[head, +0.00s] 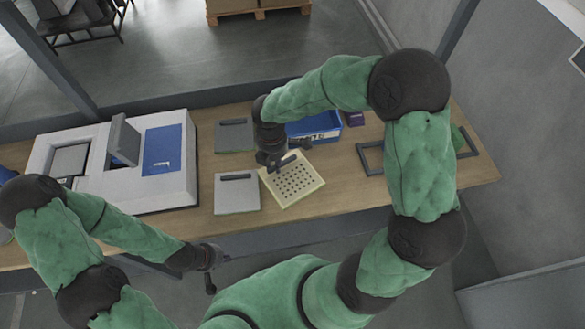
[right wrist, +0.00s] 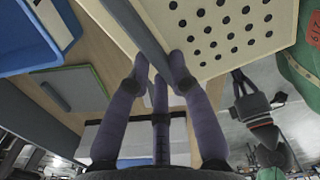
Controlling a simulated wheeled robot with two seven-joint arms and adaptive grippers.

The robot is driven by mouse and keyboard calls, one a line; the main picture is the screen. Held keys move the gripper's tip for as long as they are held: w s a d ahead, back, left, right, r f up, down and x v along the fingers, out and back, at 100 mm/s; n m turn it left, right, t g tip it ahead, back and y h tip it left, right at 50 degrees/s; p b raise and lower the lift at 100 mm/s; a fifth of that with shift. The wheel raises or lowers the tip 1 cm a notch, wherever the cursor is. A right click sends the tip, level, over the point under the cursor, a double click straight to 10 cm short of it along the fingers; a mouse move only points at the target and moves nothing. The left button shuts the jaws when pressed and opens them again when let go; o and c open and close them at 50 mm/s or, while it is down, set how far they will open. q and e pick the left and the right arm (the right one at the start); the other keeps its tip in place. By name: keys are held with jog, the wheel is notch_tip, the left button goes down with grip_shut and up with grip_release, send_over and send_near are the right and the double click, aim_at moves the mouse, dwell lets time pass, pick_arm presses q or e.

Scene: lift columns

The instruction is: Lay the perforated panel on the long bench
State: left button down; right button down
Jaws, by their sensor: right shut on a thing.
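The perforated panel (head: 311,185) is a cream square plate with rows of dark holes and a dark handle bar. It shows over the middle of the long wooden bench (head: 340,193), turned at an angle to the bench edge. My right gripper (head: 277,163) is shut on the panel's handle bar. In the right wrist view its fingers (right wrist: 160,78) close around the grey bar (right wrist: 135,28) and the panel (right wrist: 235,40) fills the upper right. I cannot tell whether the panel touches the bench. My left gripper (head: 209,276) is in front of the bench, apart from everything; its jaws are too small to read.
Two grey plates with dark handles, one near (head: 237,198) and one far (head: 234,138), lie left of the panel. A blue bin (head: 318,127) stands behind it. A white machine (head: 178,188) takes up the bench's left. A dark frame (head: 371,160) lies to the right.

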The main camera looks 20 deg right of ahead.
aim_at(290, 163)
jog(key=d+f, duration=0.2)
jog(key=w+d+f, duration=0.1)
jog(key=f, duration=0.1)
jog(key=d+f+b, duration=0.1)
jog(key=d+f, duration=0.1)
jog(key=shift+w+d, duration=0.25)
jog(key=shift+d, duration=0.05)
jog(key=shift+d+f+b, duration=0.2)
jog(key=shift+f+b, duration=0.25)
jog(key=shift+f, duration=1.35)
jog(key=shift+f, duration=0.15)
jog(key=c, duration=1.1)
grip_release()
jog(key=shift+w+r, duration=0.1)
jog(key=shift+r, duration=0.4)
notch_tip(290, 163, up, 11)
jog(key=shift+r+p, duration=0.2)
jog(key=shift+p, duration=1.05)
